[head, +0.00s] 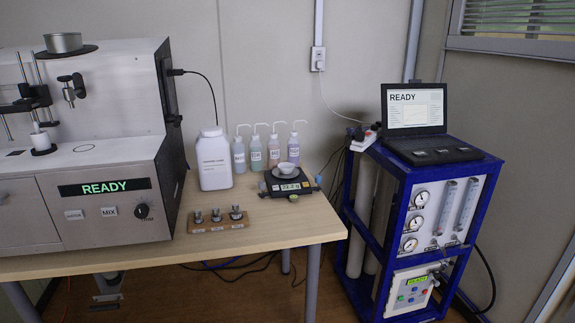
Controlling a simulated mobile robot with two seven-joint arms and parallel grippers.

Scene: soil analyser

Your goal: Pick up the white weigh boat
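The white weigh boat (284,170) is a small shallow white dish. It sits on top of the black digital balance (290,189), toward the right end of the wooden table. The balance has a lit display on its front, too small to read surely. Neither of my grippers can be made out in the head view, and nothing is seen touching the weigh boat.
A large white bottle (214,160) and several wash bottles (257,150) stand left of and behind the balance. A wooden block (218,225) with three small metal pieces lies front left. The analyser (90,150) fills the left; a blue-framed rack (410,215) stands right.

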